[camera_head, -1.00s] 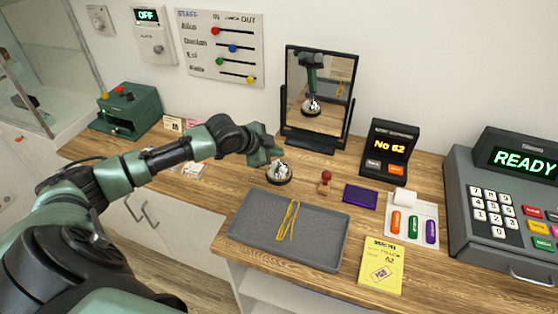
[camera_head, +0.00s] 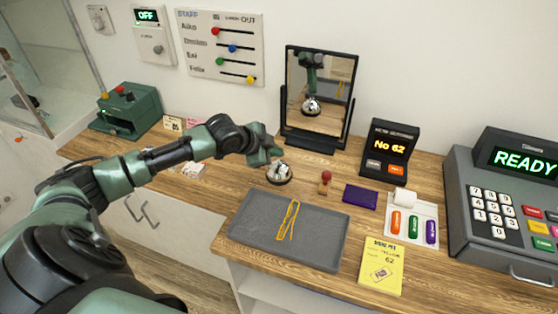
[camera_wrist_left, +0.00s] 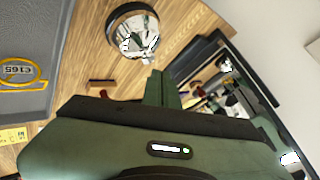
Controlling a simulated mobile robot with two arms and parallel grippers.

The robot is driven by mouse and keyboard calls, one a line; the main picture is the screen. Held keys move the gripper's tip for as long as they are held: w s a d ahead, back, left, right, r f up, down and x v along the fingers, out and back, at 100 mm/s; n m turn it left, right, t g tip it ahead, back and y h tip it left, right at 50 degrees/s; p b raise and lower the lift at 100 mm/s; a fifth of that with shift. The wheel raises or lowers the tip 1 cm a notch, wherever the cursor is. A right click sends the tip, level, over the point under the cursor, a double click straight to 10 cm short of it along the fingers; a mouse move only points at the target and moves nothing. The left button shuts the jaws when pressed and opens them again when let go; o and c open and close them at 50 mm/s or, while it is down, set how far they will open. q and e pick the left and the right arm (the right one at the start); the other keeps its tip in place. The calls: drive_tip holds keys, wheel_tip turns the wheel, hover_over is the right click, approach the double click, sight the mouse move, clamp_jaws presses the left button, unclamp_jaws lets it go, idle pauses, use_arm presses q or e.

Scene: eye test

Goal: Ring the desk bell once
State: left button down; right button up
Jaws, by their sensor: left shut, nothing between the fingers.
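The silver desk bell (camera_head: 280,174) on its dark base stands on the wooden counter, behind the grey tray. It also shows in the left wrist view (camera_wrist_left: 133,35), near the top. My left gripper (camera_head: 271,158) is shut and empty, pointing down just above the bell, slightly to its left in the head view. Its green fingers show in the left wrist view (camera_wrist_left: 162,88), beside the bell in the picture. I cannot tell for certain whether the fingertips touch the bell. My right gripper is not in view.
A mirror (camera_head: 333,128) behind the bell reflects the bell and my arm. A red-knobbed stamp (camera_head: 325,182) and a purple pad (camera_head: 361,196) stand to the right. The grey tray (camera_head: 320,245) holds yellow-orange glasses or a band.

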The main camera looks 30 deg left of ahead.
use_arm(q)
drive_tip(key=shift+f, duration=0.15)
idle(0.3)
drive_tip(key=shift+f, duration=0.25)
drive_tip(key=shift+f, duration=0.5)
idle(0.7)
drive_tip(key=shift+r+p, duration=0.9)
drive_tip(key=shift+p, duration=0.15)
wheel_tip(320, 180, up, 5)
drive_tip(key=p, duration=0.5)
